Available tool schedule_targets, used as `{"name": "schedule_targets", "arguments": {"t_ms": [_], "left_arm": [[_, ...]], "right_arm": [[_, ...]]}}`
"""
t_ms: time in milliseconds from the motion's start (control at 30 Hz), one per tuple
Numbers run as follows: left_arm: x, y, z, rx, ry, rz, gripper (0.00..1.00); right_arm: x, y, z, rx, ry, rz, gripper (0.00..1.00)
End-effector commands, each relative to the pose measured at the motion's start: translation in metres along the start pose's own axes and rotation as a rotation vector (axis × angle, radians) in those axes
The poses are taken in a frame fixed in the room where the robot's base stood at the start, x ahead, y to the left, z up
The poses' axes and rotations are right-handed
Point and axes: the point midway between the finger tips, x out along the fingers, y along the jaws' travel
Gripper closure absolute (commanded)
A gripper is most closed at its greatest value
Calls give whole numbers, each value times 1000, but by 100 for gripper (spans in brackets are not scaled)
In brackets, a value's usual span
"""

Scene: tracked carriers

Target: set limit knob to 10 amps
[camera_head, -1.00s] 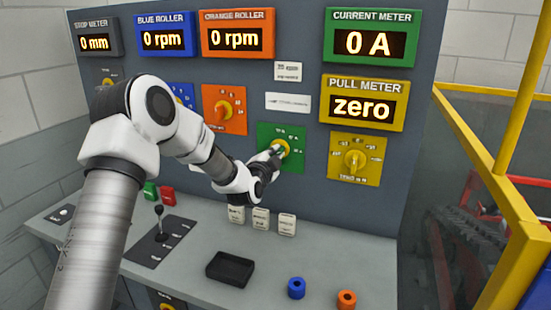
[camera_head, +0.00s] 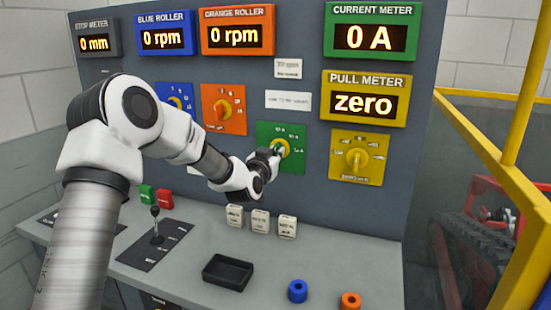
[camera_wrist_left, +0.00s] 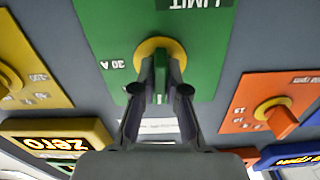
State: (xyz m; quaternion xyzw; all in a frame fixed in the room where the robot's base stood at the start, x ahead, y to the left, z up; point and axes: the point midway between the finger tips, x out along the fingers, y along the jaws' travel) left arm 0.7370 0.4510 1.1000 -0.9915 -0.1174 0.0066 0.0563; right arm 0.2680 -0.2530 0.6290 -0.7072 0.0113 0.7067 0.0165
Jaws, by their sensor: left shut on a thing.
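The limit knob is a yellow disc (camera_head: 284,148) on a green plate (camera_head: 295,160) in the middle of the upright panel. My left gripper (camera_head: 277,150) is shut on that bar, one finger on each side, which shows in the left wrist view (camera_wrist_left: 161,85). The knob's exact setting cannot be read. The current meter (camera_head: 371,35) reads 0 A. My right gripper is not in view.
A yellow plate with a knob (camera_head: 357,160) is to the right, an orange one (camera_head: 223,108) to the left. Below are a lever (camera_head: 155,225), a black tray (camera_head: 228,272), a blue ring (camera_head: 297,290) and an orange ring (camera_head: 349,301). A yellow railing (camera_head: 500,175) stands right.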

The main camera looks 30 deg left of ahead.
Motion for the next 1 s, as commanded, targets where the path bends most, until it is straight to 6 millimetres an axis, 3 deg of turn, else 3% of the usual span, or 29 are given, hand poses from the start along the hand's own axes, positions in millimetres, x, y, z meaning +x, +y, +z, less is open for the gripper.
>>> {"name": "schedule_targets", "arguments": {"t_ms": [300,767,800,833,1000], "left_arm": [[0,0,-2,-102,5,-1,100],[0,-1,-3,-114,5,-1,100],[0,-1,-3,-114,5,-1,74],[0,-1,-2,-114,5,-1,63],[0,0,-2,-114,3,-1,62]], "right_arm": [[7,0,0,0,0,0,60],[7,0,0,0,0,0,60],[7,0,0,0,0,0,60],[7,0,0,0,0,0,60],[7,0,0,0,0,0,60]]}}
